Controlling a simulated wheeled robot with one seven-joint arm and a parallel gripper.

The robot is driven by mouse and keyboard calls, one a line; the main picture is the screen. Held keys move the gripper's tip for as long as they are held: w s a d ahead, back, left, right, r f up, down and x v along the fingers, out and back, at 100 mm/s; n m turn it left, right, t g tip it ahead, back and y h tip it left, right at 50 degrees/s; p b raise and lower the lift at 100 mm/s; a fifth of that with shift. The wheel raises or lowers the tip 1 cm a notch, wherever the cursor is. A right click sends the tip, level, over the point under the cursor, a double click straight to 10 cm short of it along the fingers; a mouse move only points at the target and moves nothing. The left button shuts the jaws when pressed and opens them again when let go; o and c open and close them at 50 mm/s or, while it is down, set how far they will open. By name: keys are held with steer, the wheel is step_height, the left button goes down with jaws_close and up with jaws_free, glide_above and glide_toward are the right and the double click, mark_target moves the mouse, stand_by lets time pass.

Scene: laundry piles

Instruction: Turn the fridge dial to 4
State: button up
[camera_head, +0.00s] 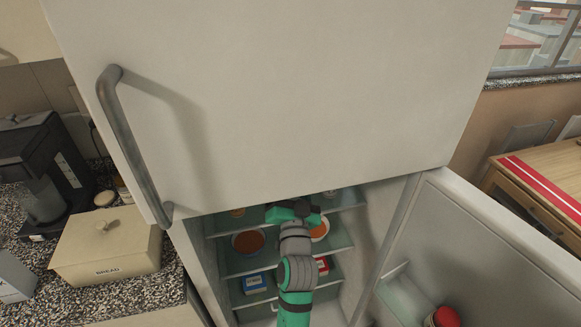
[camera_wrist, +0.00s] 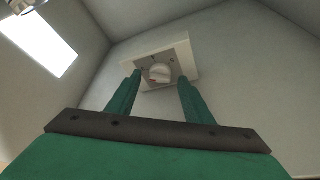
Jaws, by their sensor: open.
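The fridge dial (camera_wrist: 159,72) is a small round white knob with a reddish mark, on a pale square housing (camera_wrist: 183,52) at the fridge's inner wall. Its numbers are too small to read. My gripper (camera_wrist: 160,78) has two green fingers, open and apart, with the dial showing between their tips in the wrist view. I cannot tell whether the fingertips touch the dial. In the head view my arm reaches into the open lower compartment of the fridge (camera_head: 290,90), and the gripper (camera_head: 293,208) is near the top shelf. The dial is hidden there.
Glass shelves (camera_head: 240,262) below hold bowls (camera_head: 248,241) and boxes (camera_head: 254,283). The open fridge door (camera_head: 480,240) stands at right, with a red-lidded jar (camera_head: 442,317) in it. The upper door's handle (camera_head: 130,140) and a bread box (camera_head: 107,245) are at left.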

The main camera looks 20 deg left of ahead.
steer(key=shift+w+a+r, duration=0.15)
steer(key=shift+w+r, duration=0.05)
steer(key=shift+w, duration=0.15)
steer(key=c, duration=1)
steer(key=shift+c, duration=0.2)
steer(key=shift+m, duration=0.3)
steer(key=shift+a+r+m+h, duration=0.1)
steer(key=shift+m+h, duration=0.55)
steer(key=shift+m, duration=0.65)
steer(key=shift+a+m+h, duration=0.1)
steer(key=shift+m+h, duration=0.55)
steer(key=shift+m, duration=0.65)
steer(key=shift+d, duration=0.1)
steer(key=o, duration=1)
